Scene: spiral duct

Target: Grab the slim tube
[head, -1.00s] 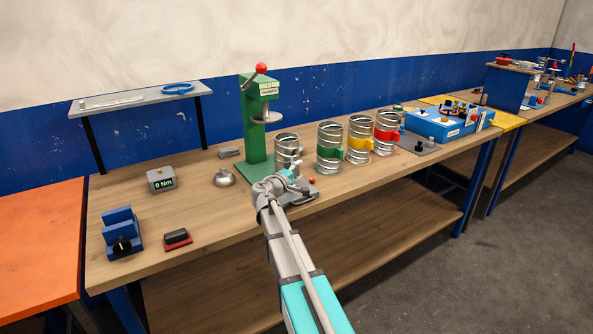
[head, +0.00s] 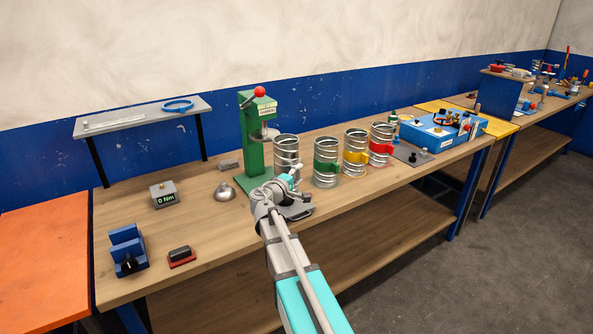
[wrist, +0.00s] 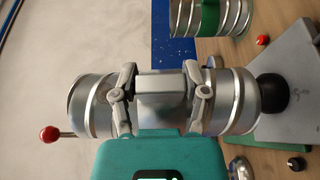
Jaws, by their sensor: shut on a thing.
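The slim tube is a bare silver spiral duct (head: 286,150), upright in front of the green press in the head view. In the wrist view the same tube (wrist: 242,100) lies across the picture, its lower end to the right. My gripper (head: 291,178) is at the tube's near side. In the wrist view, the two grey fingers of my gripper (wrist: 160,88) are shut on the tube, covering its middle. A dark round knob (wrist: 273,95) shows at the tube's lower end; I cannot tell whether they touch.
The green press (head: 254,145), with a red-ball lever, stands close behind the tube. To the right stand ducts with green (head: 326,168), yellow (head: 356,156) and red (head: 381,148) bands. A bell (head: 224,193) and torque meter (head: 165,198) sit left; bench space between is clear.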

